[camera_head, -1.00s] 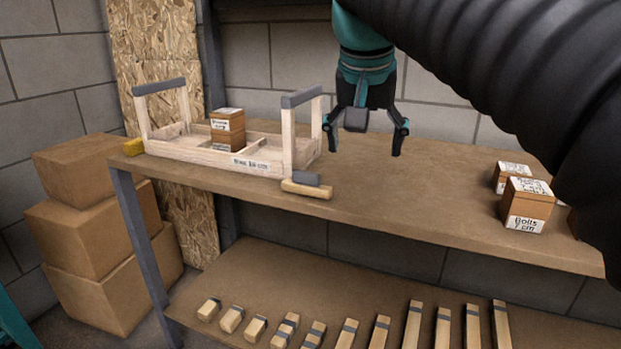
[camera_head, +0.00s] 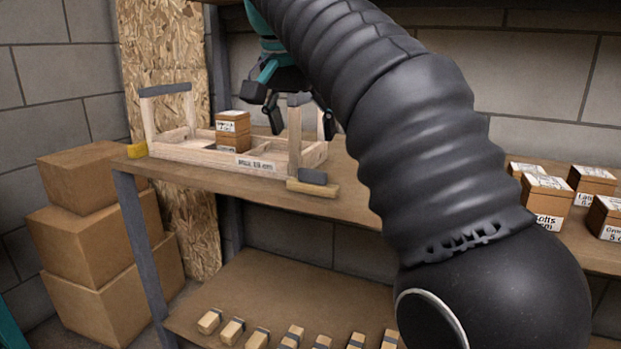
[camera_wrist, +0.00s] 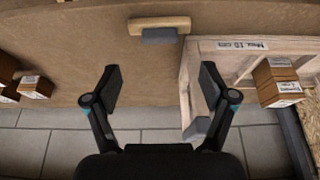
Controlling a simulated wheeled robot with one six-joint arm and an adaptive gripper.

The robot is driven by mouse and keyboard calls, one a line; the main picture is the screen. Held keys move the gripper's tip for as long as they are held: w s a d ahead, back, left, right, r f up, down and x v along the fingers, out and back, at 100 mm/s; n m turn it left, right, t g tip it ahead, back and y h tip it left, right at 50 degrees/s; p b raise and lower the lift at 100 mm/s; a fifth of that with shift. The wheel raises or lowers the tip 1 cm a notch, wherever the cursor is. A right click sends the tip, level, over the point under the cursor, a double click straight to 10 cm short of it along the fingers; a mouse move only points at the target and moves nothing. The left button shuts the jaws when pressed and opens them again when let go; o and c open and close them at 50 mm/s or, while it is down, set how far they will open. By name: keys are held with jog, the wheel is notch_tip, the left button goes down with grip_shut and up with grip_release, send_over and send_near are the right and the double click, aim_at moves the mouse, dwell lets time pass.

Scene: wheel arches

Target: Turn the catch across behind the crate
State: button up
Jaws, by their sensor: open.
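The crate (camera_head: 185,150) is a pale wooden tray with two upright end frames topped by grey bars, standing on the upper shelf. In the wrist view the crate (camera_wrist: 187,75) is at right. A wooden bar with a dark grey block, apparently the catch (camera_head: 313,188), lies at the crate's front right corner. The catch also shows in the wrist view (camera_wrist: 165,24), top middle, ahead of the fingers. My gripper (camera_head: 298,112) is open and empty by the crate's right end, partly hidden by its frame and my arm. In the wrist view my gripper (camera_wrist: 161,85) has nothing between its fingers.
A small labelled box (camera_head: 233,128) sits in the crate. A yellow block (camera_head: 137,150) is at its left end. More labelled boxes (camera_head: 548,200) stand at the shelf's right. Wooden bars (camera_head: 232,331) lie on the lower shelf. Cartons (camera_head: 90,235) are stacked at left.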

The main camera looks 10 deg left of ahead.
aim_at(312, 170)
jog(key=b+x, duration=0.3)
jog(key=x, duration=0.6)
jog(key=shift+f, duration=0.1)
jog(key=c, duration=1.2)
jog(key=shift+o, duration=0.2)
